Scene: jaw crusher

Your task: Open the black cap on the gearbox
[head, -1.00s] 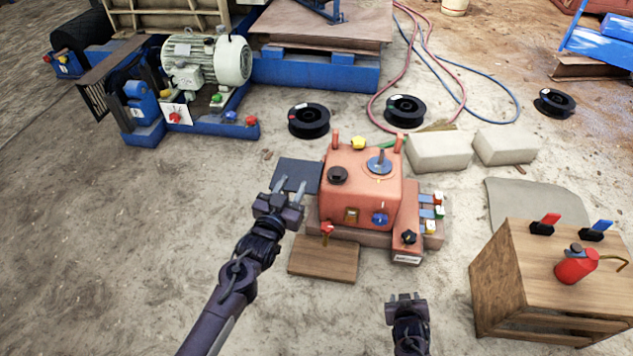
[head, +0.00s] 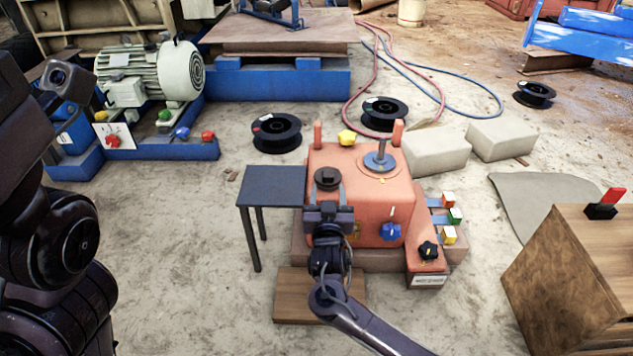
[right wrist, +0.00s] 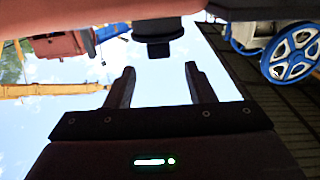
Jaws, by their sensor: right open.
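The black cap (head: 327,178) is a round cap with a square top, seated on the top left of the orange gearbox (head: 374,205). My right gripper (head: 327,192) is open and empty at the near side of the cap. In the right wrist view the picture appears upside down, and the cap (right wrist: 158,38) hangs just beyond the two spread fingertips (right wrist: 160,70), roughly centred between them and apart from them. My left arm fills the left edge of the head view; its gripper is not in view.
A small dark side table (head: 272,186) stands left of the gearbox. The gearbox top also has a yellow knob (head: 347,137), a blue-grey disc with a rod (head: 379,161) and orange posts. A blue knob (head: 390,231) is on its front. A wooden board (head: 292,297) lies in front.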

